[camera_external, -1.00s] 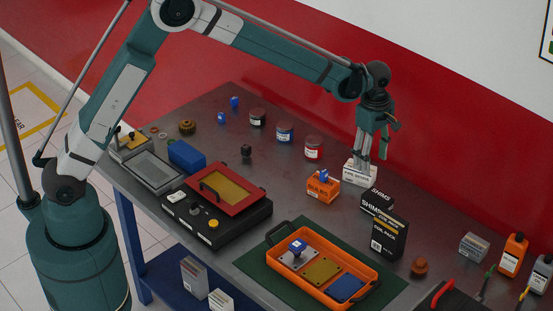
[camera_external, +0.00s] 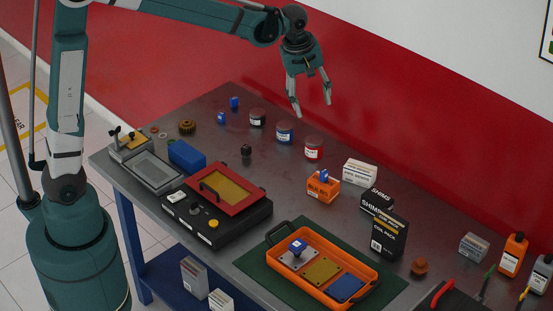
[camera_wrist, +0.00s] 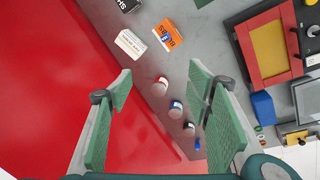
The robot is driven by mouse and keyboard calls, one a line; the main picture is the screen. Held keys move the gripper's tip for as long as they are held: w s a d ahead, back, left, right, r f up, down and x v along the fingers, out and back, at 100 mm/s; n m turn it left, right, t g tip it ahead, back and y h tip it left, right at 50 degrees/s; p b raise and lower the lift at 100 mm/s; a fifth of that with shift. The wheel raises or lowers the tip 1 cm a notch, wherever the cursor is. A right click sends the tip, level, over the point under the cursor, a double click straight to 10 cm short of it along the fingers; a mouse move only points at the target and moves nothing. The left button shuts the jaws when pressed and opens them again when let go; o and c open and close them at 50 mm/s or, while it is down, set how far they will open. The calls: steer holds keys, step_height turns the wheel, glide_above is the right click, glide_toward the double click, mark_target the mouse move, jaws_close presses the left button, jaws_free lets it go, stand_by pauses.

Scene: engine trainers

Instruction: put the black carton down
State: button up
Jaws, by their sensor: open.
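A black carton lettered SHIMS (camera_external: 377,201) stands on the metal table, right of the orange box. A taller black carton lettered COIL PACK (camera_external: 389,237) stands just in front of it. Part of a black carton shows at the top edge of the wrist view (camera_wrist: 126,5). My gripper (camera_external: 312,108) is open and empty, in the air above the back of the table, well up and left of both cartons. Its spread fingers also show in the wrist view with nothing between their pads.
A white carton (camera_external: 360,173) and an orange box (camera_external: 323,187) with a blue piece on it stand left of the black cartons. Several small tins, one being red (camera_external: 314,148), line the back. An orange tray (camera_external: 366,272) lies in front. Bottles (camera_external: 513,255) stand at the right.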

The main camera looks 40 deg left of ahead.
steer(key=s+a+r+m+t, duration=0.1)
steer(key=s+a+r+m, duration=0.2)
steer(key=s+a, duration=0.5)
steer(key=s+a+r+m+t, duration=0.1)
steer(key=s+a+r+m, duration=0.25)
steer(key=s+a, duration=0.35)
steer(key=s+a+f+m+t, duration=0.1)
steer(key=s+a+f+m, duration=0.1)
steer(key=s+a, duration=0.3)
steer(key=s+a+f+m+t, duration=0.1)
steer(key=s+a, duration=0.4)
steer(key=s, duration=0.7)
steer(key=shift+a+f+m+t+y, duration=0.15)
steer(key=shift+f+m+t+y, duration=0.35)
steer(key=shift+m, duration=0.55)
steer(key=shift+s+f, duration=0.1)
steer(key=shift+f+b, duration=1.35)
